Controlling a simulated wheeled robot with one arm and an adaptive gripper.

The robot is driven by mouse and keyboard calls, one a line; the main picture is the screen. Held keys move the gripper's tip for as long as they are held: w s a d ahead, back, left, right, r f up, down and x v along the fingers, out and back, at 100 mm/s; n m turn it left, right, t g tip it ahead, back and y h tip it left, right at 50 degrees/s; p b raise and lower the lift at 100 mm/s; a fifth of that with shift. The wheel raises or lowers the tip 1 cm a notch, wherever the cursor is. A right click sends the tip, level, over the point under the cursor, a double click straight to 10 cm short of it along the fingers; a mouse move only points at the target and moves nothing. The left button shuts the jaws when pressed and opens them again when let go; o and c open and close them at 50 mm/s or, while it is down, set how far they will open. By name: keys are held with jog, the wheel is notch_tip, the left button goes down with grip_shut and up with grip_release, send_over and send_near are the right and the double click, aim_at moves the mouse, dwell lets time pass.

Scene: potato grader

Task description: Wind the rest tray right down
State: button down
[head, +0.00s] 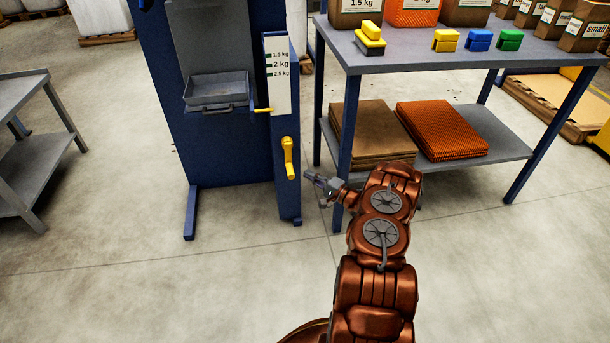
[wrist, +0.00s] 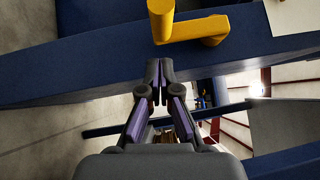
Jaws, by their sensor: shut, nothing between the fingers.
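The grey rest tray (head: 216,90) sits on the front of the blue machine, below a grey chute. A yellow pointer (head: 263,110) stands beside it, below the 2.5 kg mark of the white scale plate (head: 278,75). The yellow crank (head: 288,157) is on the blue post under the plate, its arm running up and down. In the wrist view the crank (wrist: 190,28) lies just beyond my fingertips. My gripper (head: 308,176) is shut and empty, a little right of the crank and apart from it; its fingertips (wrist: 157,62) meet in the wrist view.
A grey table (head: 440,60) with bags and coloured blocks stands at the right. Its lower shelf (head: 480,160) holds brown and orange stacks, close to my arm. A grey bench (head: 30,150) is at the left. The floor in front of the machine is clear.

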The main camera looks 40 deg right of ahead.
jog(key=p+v, duration=0.2)
jog(key=v, duration=0.8)
jog(key=shift+d+f, duration=0.2)
jog(key=shift+s, duration=0.2)
